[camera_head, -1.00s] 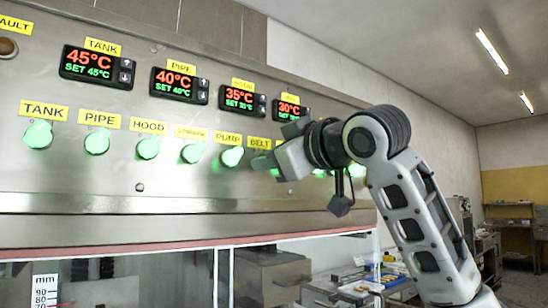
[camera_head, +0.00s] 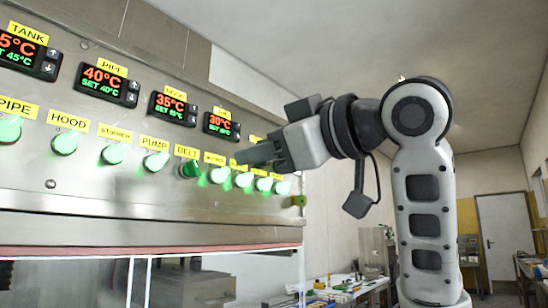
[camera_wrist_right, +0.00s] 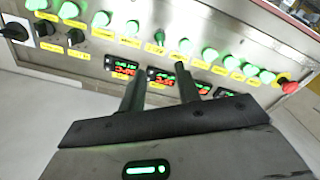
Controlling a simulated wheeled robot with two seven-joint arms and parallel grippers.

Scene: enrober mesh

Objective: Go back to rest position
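The task names no object. My right gripper (camera_head: 246,155) shows at the middle of the head view, its fingers pointing left at the steel control panel (camera_head: 120,185). It overlaps the row of green-lit knobs right of the BELT knob (camera_head: 190,170); I cannot tell from this view whether it touches the panel. In the right wrist view, the two dark fingers of this gripper (camera_wrist_right: 161,68) stand apart with nothing between them. The panel's lit knobs and displays show beyond them. My left gripper is in neither view.
Temperature displays (camera_head: 174,108) sit above the knobs. The right wrist view shows a red button (camera_wrist_right: 286,86) and black knobs (camera_wrist_right: 15,29) on the panel. A cluttered table (camera_head: 345,293) stands at the lower middle. A white door (camera_head: 505,235) is far right.

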